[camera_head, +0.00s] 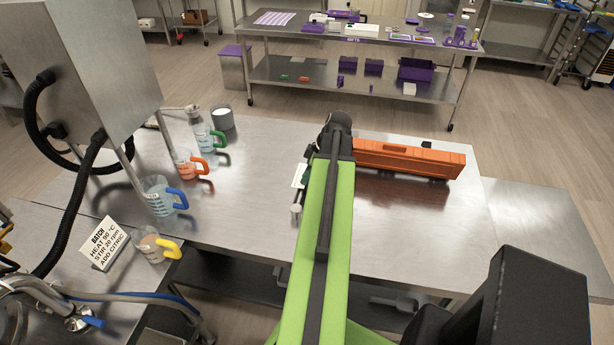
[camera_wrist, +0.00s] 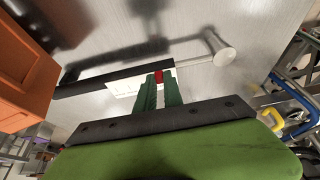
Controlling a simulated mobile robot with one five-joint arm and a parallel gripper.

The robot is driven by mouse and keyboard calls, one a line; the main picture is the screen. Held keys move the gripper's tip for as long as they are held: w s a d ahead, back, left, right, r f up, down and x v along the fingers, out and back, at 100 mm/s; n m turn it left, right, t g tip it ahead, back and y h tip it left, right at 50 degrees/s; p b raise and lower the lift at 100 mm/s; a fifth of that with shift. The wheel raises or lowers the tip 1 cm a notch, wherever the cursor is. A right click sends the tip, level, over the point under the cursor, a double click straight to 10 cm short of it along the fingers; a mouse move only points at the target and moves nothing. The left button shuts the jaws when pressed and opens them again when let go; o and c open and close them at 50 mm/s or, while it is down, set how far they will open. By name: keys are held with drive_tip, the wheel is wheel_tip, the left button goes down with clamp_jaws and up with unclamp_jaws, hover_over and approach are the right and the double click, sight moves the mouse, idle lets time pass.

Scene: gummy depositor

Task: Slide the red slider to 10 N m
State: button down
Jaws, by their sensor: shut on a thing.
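The red slider (camera_wrist: 158,76) shows in the wrist view as a small red block between the green fingertips of my gripper (camera_wrist: 160,84), which is shut on it. It sits by a dark bar (camera_wrist: 105,78) with a white scale plate (camera_wrist: 122,87) beside it. A metal rod runs from there to a round pale knob (camera_wrist: 219,50). In the head view, the white plate (camera_head: 299,175) and knob (camera_head: 296,208) show left of my arm. My arm hides the slider and fingertips there. The scale marks are too small to read.
An orange case (camera_head: 410,158) lies right of my arm and also fills the left edge of the wrist view (camera_wrist: 25,65). Beakers with green (camera_head: 205,140), orange (camera_head: 188,163), blue (camera_head: 160,196) and yellow (camera_head: 152,246) handles stand left.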

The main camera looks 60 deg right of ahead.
drive_tip(key=shift+w+d, duration=0.2)
drive_tip(key=shift+d, duration=0.3)
drive_tip(key=c, duration=1.4)
unclamp_jaws()
drive_tip(key=shift+c, duration=0.2)
drive_tip(key=shift+a, duration=0.1)
drive_tip(key=shift+r, duration=0.1)
drive_tip(key=p+v, duration=1.6)
drive_tip(key=v, duration=0.1)
drive_tip(key=shift+s, duration=0.15)
drive_tip(key=shift+s, duration=0.1)
